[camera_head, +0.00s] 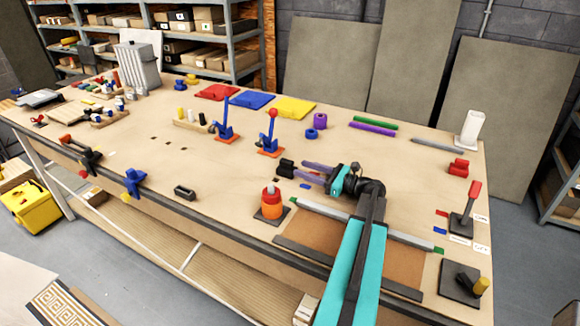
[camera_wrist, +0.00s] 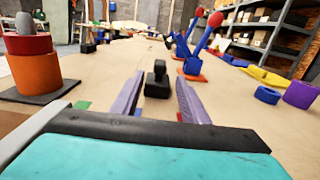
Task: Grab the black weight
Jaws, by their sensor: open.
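The black weight (camera_head: 286,168) stands on the wooden workbench just beyond my fingertips in the head view. In the wrist view the black weight (camera_wrist: 157,86) has a wide base and a narrower knobbed top, and it appears between my two purple fingers. My gripper (camera_head: 303,170) is open and empty, held low over the bench and pointing at the weight. The fingers look apart from the weight, with a small gap in front of it.
An orange and red stacked cylinder (camera_head: 271,203) on a dark base stands near the gripper; it is at left in the wrist view (camera_wrist: 35,65). Blue levers (camera_head: 269,138) on orange bases stand behind the weight. A dark block (camera_head: 185,191) lies farther left. Bench around the weight is mostly clear.

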